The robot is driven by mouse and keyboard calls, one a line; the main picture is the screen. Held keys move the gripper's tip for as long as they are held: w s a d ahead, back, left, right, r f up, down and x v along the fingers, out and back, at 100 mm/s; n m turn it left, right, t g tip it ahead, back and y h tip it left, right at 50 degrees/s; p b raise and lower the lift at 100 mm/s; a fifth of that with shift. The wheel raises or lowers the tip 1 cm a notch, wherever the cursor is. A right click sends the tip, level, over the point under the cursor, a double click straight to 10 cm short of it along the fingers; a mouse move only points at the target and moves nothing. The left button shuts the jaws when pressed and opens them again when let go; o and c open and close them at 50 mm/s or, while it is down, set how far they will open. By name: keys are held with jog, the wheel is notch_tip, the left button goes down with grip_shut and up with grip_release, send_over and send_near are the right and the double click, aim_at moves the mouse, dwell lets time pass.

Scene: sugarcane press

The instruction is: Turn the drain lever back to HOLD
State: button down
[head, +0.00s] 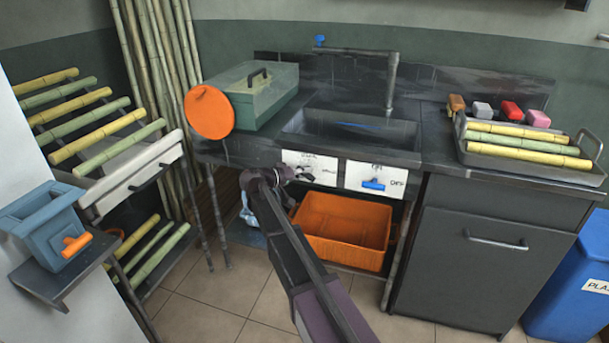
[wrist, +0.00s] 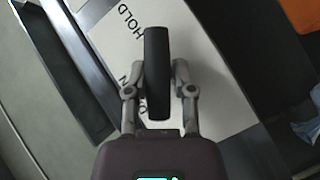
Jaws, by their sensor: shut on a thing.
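The drain lever (wrist: 157,60) is a black bar that stands upright in the wrist view, in front of a white label plate. My gripper (wrist: 159,78) is shut on it, with one finger on each side. The word HOLD (wrist: 132,22) shows on the plate at the upper left of the lever. A second word at the lower left is partly covered by my finger. In the head view my gripper (head: 272,176) is at the left white plate (head: 318,170) under the sink, and the lever is hidden there.
A second white plate with a blue handle (head: 373,184) is just right of it. An orange crate (head: 343,240) stands below. An orange disc (head: 209,112) is at the upper left by a green toolbox (head: 245,92). A tray (head: 530,165) of cane lies on the right counter.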

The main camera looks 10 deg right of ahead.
jog(key=n+h+b, duration=0.1)
jog(key=b, duration=0.1)
jog(key=n+h+b, duration=0.1)
jog(key=b, duration=0.1)
jog(key=shift+f+n+t, duration=0.3)
jog(key=shift+t, duration=0.1)
jog(key=shift+n+h+b, duration=0.7)
jog(key=shift+b, duration=0.3)
jog(key=shift+r+n+t+b, duration=0.15)
jog(key=shift+n+t+b, duration=0.15)
jog(key=shift+n+t, duration=0.1)
jog(key=shift+c, duration=2.3)
grip_release()
jog(key=shift+r+p, duration=0.15)
jog(key=shift+p, duration=0.25)
